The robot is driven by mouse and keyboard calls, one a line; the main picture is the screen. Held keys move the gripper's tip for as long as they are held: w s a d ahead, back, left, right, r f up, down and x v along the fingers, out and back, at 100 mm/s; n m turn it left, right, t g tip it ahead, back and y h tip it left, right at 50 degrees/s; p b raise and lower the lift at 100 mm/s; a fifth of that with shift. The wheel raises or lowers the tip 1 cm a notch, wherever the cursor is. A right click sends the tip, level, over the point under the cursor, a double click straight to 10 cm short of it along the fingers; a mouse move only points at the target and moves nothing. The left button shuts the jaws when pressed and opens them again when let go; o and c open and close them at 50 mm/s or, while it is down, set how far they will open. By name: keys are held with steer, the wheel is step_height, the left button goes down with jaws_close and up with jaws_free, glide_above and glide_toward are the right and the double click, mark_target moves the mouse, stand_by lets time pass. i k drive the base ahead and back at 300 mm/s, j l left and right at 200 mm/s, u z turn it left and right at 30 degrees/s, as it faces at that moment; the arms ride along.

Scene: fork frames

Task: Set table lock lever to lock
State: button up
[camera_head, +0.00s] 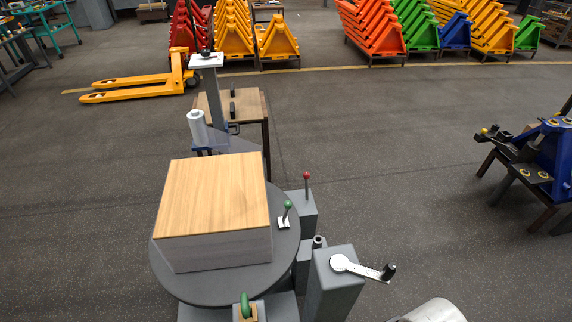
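A round grey turntable (190,283) carries a wood-topped block (213,195). A lever with a green ball knob (287,205) stands on a small white plate at the table's right edge, leaning slightly right. A lever with a red ball knob (306,176) stands nearly upright on a grey post just beyond the right edge. A green handle (244,305) shows at the bottom edge, partly cut off. I cannot tell which of these is the table lock lever, and no lock marking is readable. My gripper is not in view.
A crank handle (362,268) on a grey post juts out right of the turntable. A pale cylinder (435,312) is cut off at the bottom edge. A blue machine (555,155) stands at the right. A wooden stand (243,106) is behind. Floor between them is clear.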

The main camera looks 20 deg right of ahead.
mark_target(306, 174)
steer(key=i+l+z, duration=0.1)
steer(key=l+z, duration=0.15)
steer(key=z, duration=0.2)
steer(key=i+l+z, duration=0.15)
steer(key=z, duration=0.3)
steer(key=i+l+z, duration=0.2)
steer(key=z, duration=0.3)
steer(key=i+l+z, duration=0.15)
steer(key=z, duration=0.3)
steer(key=i+l, duration=0.15)
steer(key=i, duration=0.2)
steer(key=i+l+z, duration=0.15)
steer(key=i, duration=0.2)
steer(key=i+j+u, duration=0.1)
steer(key=i+u, duration=0.4)
steer(key=u, duration=0.25)
steer(key=i+u, duration=0.35)
steer(key=i+j+u, duration=0.15)
steer(key=u, duration=0.2)
steer(key=i+u, duration=0.7)
steer(key=k+j, duration=0.05)
steer(key=k, duration=0.05)
